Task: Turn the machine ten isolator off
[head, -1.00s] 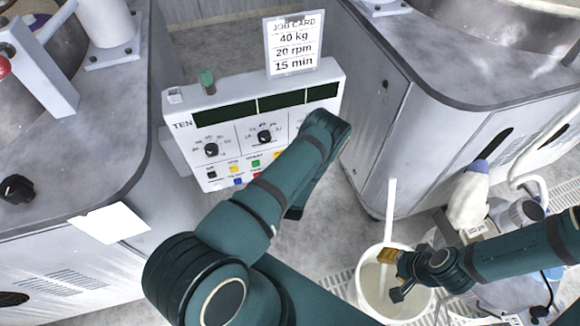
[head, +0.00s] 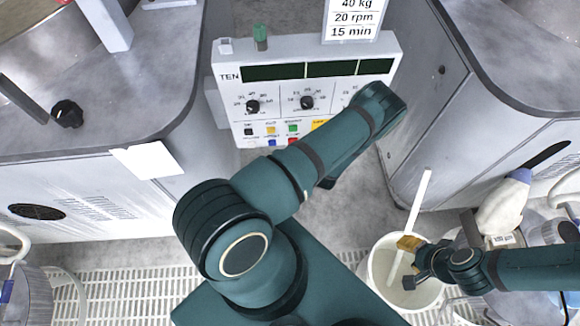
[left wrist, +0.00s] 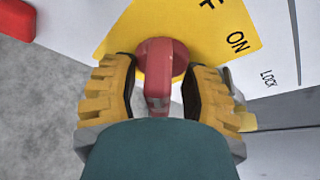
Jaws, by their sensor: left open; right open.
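The machine ten control panel (head: 232,90), marked TEN, stands between two grey machines in the head view. My left arm crosses in front of its lower right part. In the left wrist view the isolator's red handle (left wrist: 158,80) sits on a yellow plate (left wrist: 225,25) marked ON, with part of an F above. My left gripper (left wrist: 161,72) is open, one yellow-padded finger on each side of the handle; contact is unclear. In the head view its fingers are hidden behind my arm. My right gripper (head: 408,262) is open above a white bucket (head: 376,282).
A job card (head: 352,22) stands on top of the panel beside a green-capped part (head: 260,36). Dials and coloured buttons line the panel's front. A white stick leans in the bucket. A white bottle (head: 503,207) stands right of it. The floor below the panel is clear.

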